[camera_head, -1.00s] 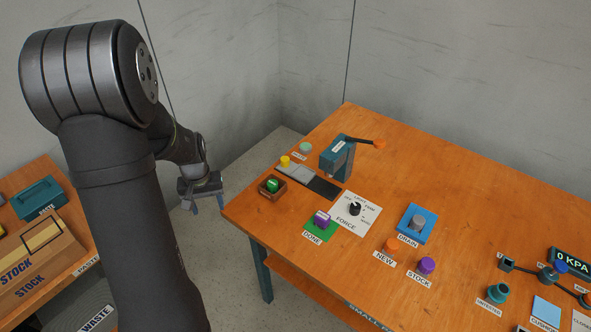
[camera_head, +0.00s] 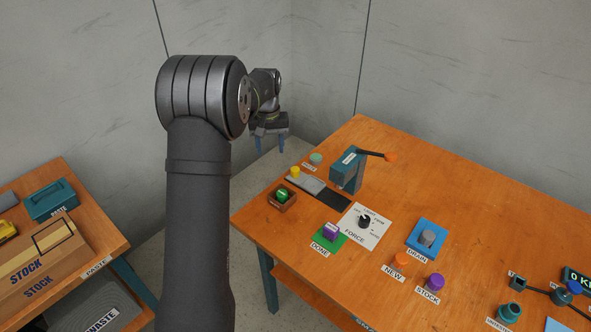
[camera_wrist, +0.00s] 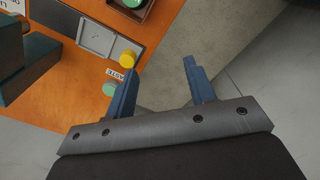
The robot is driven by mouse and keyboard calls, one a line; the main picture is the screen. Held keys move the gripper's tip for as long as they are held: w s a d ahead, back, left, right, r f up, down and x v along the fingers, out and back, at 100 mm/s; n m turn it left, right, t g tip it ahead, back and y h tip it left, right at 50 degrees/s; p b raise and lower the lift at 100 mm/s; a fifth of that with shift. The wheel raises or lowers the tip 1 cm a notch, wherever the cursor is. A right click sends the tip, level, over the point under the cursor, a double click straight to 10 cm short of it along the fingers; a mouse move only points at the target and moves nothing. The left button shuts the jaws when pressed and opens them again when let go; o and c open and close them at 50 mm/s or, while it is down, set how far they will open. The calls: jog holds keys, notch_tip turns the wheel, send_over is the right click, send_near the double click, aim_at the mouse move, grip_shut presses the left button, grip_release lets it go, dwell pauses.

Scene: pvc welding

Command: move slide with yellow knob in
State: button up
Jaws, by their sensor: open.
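The yellow knob (camera_head: 295,172) sits at the left end of a grey slide plate (camera_head: 312,185) on the orange table, with a dark track (camera_head: 335,201) running right from the plate. In the wrist view the yellow knob (camera_wrist: 127,59) stands at the end of the slide plate (camera_wrist: 97,38) nearer my gripper. My gripper (camera_head: 270,146) is open and empty, above and beyond the table's far left edge.
A teal press (camera_head: 347,170) with an orange-tipped lever stands beside the track. A wooden tray (camera_head: 283,201) with a green piece lies in front of the slide. A pale green button (camera_head: 316,158) is behind the knob. Open floor lies left of the table.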

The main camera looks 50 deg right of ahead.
notch_tip(320, 180, up, 4)
send_over(295, 170)
notch_tip(295, 170, down, 17)
jog(key=shift+d+f, duration=0.1)
